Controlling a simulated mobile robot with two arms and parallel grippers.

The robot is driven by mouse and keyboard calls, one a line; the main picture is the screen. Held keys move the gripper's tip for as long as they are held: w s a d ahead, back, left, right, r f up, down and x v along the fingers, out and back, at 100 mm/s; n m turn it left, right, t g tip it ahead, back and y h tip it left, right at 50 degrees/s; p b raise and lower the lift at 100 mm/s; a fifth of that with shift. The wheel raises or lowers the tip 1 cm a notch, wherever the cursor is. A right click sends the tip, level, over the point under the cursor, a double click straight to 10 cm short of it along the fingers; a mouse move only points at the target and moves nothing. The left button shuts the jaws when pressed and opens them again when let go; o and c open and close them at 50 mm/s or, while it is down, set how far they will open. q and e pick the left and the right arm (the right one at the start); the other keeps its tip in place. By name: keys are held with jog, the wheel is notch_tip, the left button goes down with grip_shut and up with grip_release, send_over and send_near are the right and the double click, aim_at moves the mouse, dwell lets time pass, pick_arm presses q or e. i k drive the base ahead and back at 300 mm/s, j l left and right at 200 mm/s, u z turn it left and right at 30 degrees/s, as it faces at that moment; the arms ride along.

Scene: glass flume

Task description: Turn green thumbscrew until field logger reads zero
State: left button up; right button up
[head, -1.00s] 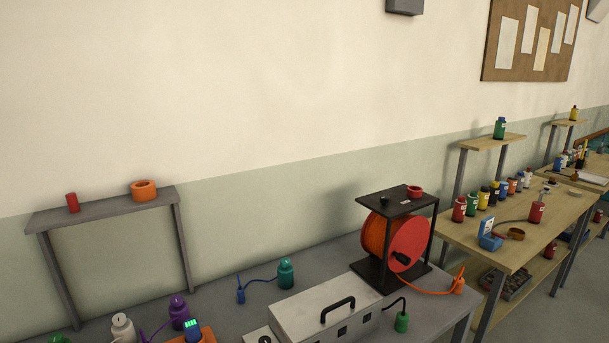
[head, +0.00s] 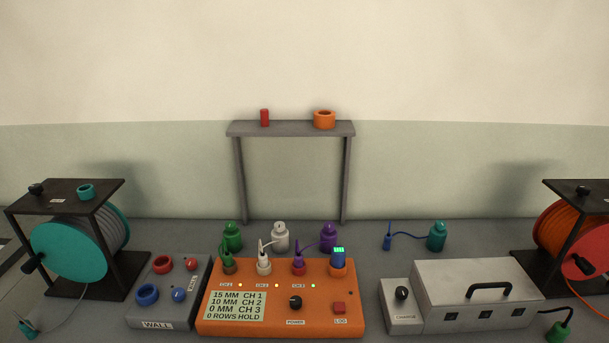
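The orange field logger (head: 278,325) sits on the grey bench in the middle of the head view. Its screen (head: 237,305) reads 15 MM CH 1, 10 MM CH 2, 0 MM CH 3 and 0 ROWS HOLD. The lamps by CH 1 and CH 2 look amber; the CH 3 lamp is green. A green bottle-shaped piece (head: 232,239) stands behind the logger by a dark green plug (head: 228,266). I cannot make out which green part is the thumbscrew. White (head: 280,239) and purple (head: 329,238) pieces have leads to their plugs. Neither gripper is in view.
A grey WALL box (head: 160,309) stands left of the logger, a light grey handled case (head: 478,300) right. A teal reel (head: 72,251) and an orange reel (head: 560,243) flank them. A teal piece (head: 437,238) has a blue lead. A grey shelf (head: 290,129) rises behind.

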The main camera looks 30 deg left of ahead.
aim_at(230, 226)
jog(key=u, duration=1.4)
